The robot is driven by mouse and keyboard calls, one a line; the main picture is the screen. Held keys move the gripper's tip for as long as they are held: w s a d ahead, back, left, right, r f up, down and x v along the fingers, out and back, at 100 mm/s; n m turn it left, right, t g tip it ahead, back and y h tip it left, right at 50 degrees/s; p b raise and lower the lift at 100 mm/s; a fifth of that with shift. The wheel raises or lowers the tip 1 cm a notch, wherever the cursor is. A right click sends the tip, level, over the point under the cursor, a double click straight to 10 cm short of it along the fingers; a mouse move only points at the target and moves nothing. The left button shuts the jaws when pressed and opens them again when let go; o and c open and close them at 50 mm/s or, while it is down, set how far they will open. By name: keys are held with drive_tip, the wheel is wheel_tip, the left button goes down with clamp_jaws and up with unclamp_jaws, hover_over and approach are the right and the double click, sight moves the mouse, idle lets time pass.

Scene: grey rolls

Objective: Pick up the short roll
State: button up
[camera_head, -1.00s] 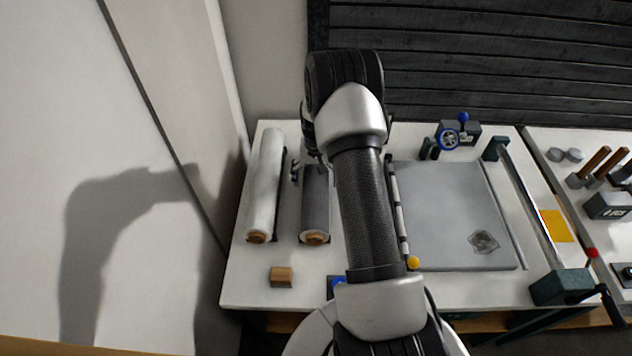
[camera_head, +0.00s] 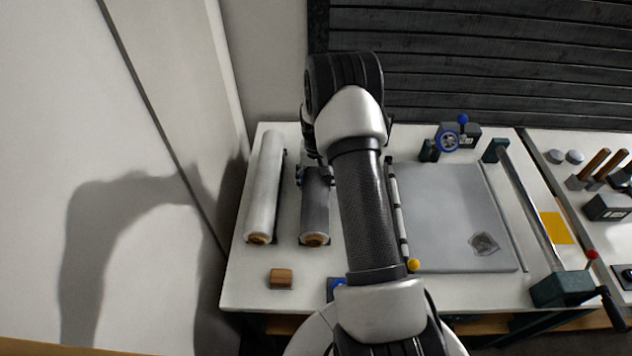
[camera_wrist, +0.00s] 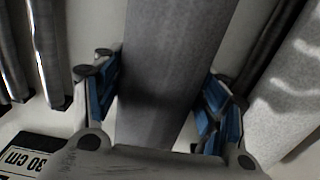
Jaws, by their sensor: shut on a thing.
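The short roll (camera_head: 315,208) is dark grey with a brown core at its near end. It lies on the white table beside a longer pale roll (camera_head: 265,187). My gripper (camera_head: 315,176) is over the far part of the short roll, partly hidden by my arm. In the wrist view the short roll (camera_wrist: 172,55) runs between the blue finger pads of my gripper (camera_wrist: 160,100), one on each side, shut on it. I cannot tell whether the roll is clear of the table.
A wooden block (camera_head: 281,278) sits in front of the rolls. A grey cutting board (camera_head: 450,215) with a yellow knob lies to the right. The pale roll is close on the left.

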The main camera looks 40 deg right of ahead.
drive_tip(key=shift+c, duration=1.2)
